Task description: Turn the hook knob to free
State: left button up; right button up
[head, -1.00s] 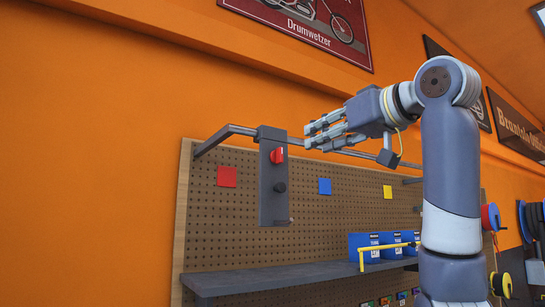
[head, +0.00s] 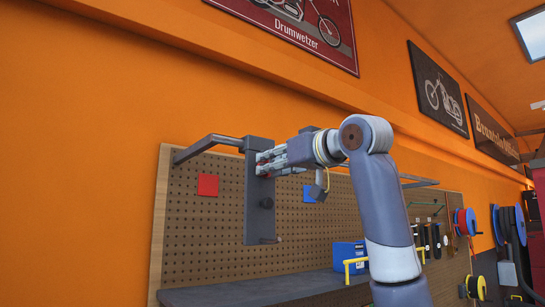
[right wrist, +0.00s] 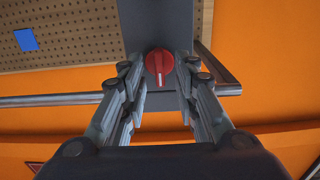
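The red hook knob (right wrist: 159,66) sits on a dark grey upright plate (head: 257,222) hung on a metal rail. In the right wrist view, its pale pointer line runs toward the bottom of the picture. My right gripper (right wrist: 159,68) is open, with its fingers on either side of the knob and a gap visible on both sides. In the head view, my right gripper (head: 266,163) is at the upper part of the plate and hides most of the knob. My left gripper is not in view.
The metal rail (head: 208,143) runs along the top of a pegboard (head: 190,240) with red and blue squares. Below is a shelf (head: 265,290) with blue boxes (head: 350,251) and a yellow bar. The space left of the plate is clear.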

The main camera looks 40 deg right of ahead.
jog(key=shift+r, duration=0.1)
jog(key=shift+w, duration=0.1)
grip_shut()
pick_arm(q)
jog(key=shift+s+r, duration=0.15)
